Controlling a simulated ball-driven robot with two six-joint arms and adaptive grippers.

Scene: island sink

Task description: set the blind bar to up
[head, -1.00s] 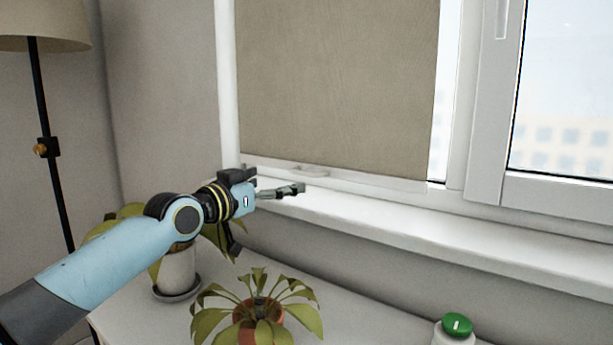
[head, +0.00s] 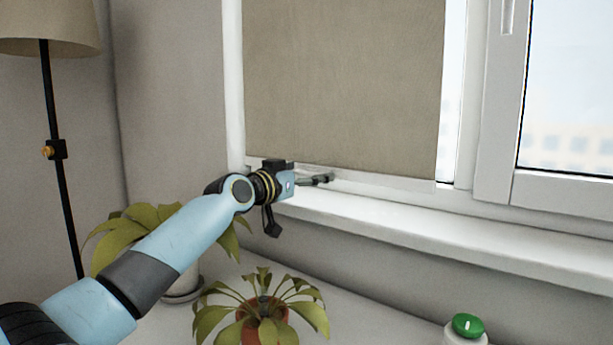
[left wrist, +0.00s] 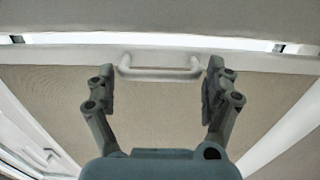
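The brown blind (head: 345,85) hangs low over the window, with its white bar (head: 390,181) along the bottom edge just above the sill. In the left wrist view the bar (left wrist: 70,54) runs across, and a white handle (left wrist: 160,73) sits on it. My left gripper (head: 328,179) is at the bar. In the wrist view its two fingers (left wrist: 158,88) are spread apart, one near each end of the handle, and not closed on it. In the head view the gripper hides the handle. My right gripper is not in view.
A white windowsill (head: 440,232) runs below the blind. Potted plants (head: 262,318) stand on the white surface under my left arm. A green-topped object (head: 468,325) stands at the lower right. A floor lamp (head: 60,170) is at the left.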

